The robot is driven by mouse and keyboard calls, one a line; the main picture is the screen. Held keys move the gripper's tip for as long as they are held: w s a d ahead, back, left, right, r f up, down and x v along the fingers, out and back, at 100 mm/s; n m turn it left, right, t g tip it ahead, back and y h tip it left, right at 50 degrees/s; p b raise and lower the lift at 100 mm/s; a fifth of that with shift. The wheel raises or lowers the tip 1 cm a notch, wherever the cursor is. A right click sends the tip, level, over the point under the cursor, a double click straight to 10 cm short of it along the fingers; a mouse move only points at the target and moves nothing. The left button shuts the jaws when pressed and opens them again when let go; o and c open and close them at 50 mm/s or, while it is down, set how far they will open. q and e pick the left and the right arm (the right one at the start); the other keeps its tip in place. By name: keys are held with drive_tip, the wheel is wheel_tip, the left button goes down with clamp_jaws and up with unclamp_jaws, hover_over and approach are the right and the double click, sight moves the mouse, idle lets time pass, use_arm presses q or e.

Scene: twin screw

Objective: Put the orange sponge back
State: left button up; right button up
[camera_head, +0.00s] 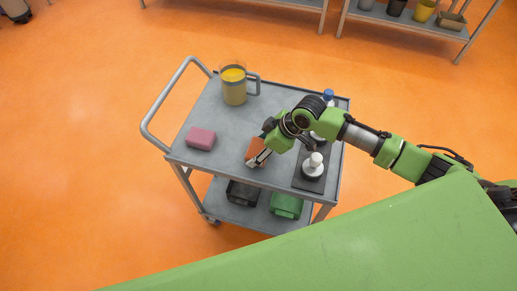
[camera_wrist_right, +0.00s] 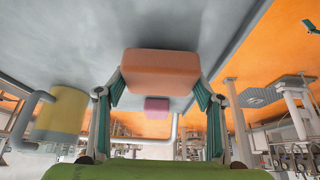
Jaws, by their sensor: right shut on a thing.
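The orange sponge (camera_head: 254,147) is at the front middle of the grey cart's top (camera_head: 225,168). My right gripper (camera_head: 262,156) is shut on it. In the right wrist view the orange sponge (camera_wrist_right: 160,72) sits between the two fingers of my right gripper (camera_wrist_right: 160,85), one finger at each side. I cannot tell whether the sponge touches the cart top or hangs just above it. My left gripper is not in view.
A pink sponge (camera_head: 201,138) lies left on the cart top. A jug with yellow contents (camera_head: 234,86) stands at the back. A dark tray (camera_head: 309,179) with a white-topped bottle (camera_head: 314,165) and a blue-capped bottle (camera_head: 328,96) are on the right. Bins sit below.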

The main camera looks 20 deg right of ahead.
drive_tip(key=shift+f, duration=0.7)
drive_tip(key=o, duration=1.2)
drive_tip(key=shift+f, duration=0.15)
drive_tip(key=b+v, duration=0.1)
drive_tip(key=v, duration=1.1)
drive_tip(key=shift+d, duration=0.1)
